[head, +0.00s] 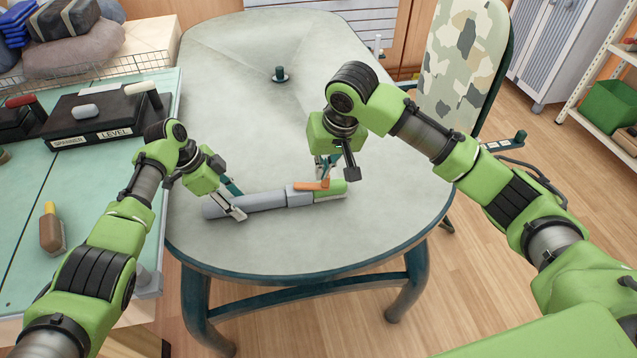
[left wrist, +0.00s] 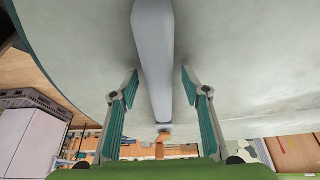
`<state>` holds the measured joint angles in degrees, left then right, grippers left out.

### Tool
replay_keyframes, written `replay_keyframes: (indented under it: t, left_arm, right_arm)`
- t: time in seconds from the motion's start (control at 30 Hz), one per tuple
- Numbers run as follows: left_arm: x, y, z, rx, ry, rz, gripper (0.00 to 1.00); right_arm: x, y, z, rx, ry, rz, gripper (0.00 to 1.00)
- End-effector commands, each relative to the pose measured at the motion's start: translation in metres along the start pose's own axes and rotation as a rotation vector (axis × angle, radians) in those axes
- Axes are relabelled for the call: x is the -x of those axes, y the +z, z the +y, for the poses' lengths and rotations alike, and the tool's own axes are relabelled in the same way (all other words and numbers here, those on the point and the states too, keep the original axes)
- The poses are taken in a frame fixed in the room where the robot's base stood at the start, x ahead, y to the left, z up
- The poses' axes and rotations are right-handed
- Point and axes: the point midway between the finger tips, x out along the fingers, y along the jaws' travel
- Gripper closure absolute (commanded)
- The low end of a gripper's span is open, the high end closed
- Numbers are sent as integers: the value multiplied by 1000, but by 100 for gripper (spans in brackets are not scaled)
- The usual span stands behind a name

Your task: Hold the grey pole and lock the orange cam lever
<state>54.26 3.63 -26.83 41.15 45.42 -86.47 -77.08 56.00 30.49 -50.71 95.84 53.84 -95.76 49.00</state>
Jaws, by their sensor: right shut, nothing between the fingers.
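The grey pole (head: 262,201) lies on the oval table, with a grey collar (head: 299,195) and a green section (head: 331,189) at its right end. The orange cam lever (head: 312,185) lies along the top by the collar. My left gripper (head: 234,200) is open at the pole's left part. In the left wrist view the pole (left wrist: 154,50) runs between its fingers (left wrist: 157,92), with gaps on both sides. My right gripper (head: 327,177) is shut and empty, pointing down just above the lever and green section. Its fingertips partly cover them; contact cannot be told.
A workbench with a black case (head: 100,112) stands at the left.

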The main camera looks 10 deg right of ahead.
Motion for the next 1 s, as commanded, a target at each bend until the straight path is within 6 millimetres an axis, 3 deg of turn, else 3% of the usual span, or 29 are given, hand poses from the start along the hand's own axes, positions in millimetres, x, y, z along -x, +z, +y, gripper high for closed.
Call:
replay_keyframes:
  t: [0.23,0.7,1.0]
  left_arm:
    - [10,0,-2,-1,-4,1,57]
    - [101,0,-1,0,-2,0,57]
    - [120,0,-1,0,0,0,57]
  right_arm:
    - [0,0,0,0,0,0,100]
    - [0,0,0,0,0,0,100]
    - [0,0,0,0,0,0,100]
